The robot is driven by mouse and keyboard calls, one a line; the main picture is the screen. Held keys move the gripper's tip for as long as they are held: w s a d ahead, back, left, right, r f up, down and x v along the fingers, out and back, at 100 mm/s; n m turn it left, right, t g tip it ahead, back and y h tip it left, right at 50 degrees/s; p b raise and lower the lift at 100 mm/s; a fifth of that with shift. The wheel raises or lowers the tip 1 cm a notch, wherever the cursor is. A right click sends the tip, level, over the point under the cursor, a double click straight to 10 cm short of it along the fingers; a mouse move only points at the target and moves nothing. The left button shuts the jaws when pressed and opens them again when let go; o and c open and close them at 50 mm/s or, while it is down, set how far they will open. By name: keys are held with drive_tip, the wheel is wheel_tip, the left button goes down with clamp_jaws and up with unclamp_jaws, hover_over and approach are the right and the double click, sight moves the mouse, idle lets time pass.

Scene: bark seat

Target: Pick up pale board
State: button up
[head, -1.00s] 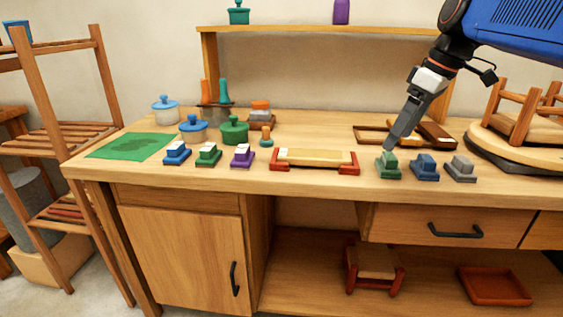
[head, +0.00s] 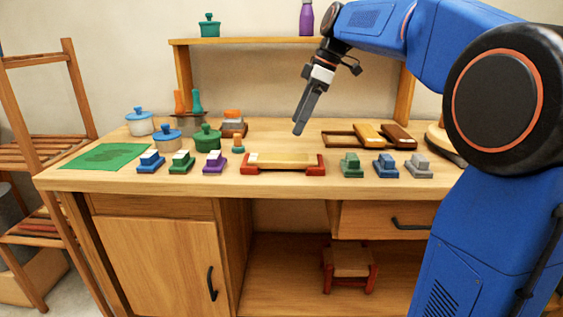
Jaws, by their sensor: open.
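A pale board (head: 284,159) lies flat across a red cradle (head: 315,170) at the front middle of the wooden workbench. A small white patch shows near the board's left end. My gripper (head: 299,129) is open and empty, pointing down above and slightly behind the board's right half, apart from it. One finger mostly hides the other from this side. A yellowish board (head: 369,135) and a darker brown board (head: 398,136) lie at a brown tray (head: 338,139) to the right.
Blue (head: 150,162), green (head: 181,162) and purple (head: 214,162) blocks stand left of the cradle. Green (head: 351,165), blue (head: 386,166) and grey (head: 418,166) blocks stand right of it. Lidded pots (head: 206,139) and a green mat (head: 103,156) are farther left. A shelf (head: 250,41) spans the back.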

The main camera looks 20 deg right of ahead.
sight(283, 157)
drive_tip(key=x, duration=1.1)
drive_tip(key=shift+d+f, duration=0.2)
drive_tip(key=shift+d, duration=0.05)
drive_tip(key=c, duration=1.3)
wheel_tip(283, 157, up, 10)
drive_tip(key=shift+r, duration=0.1)
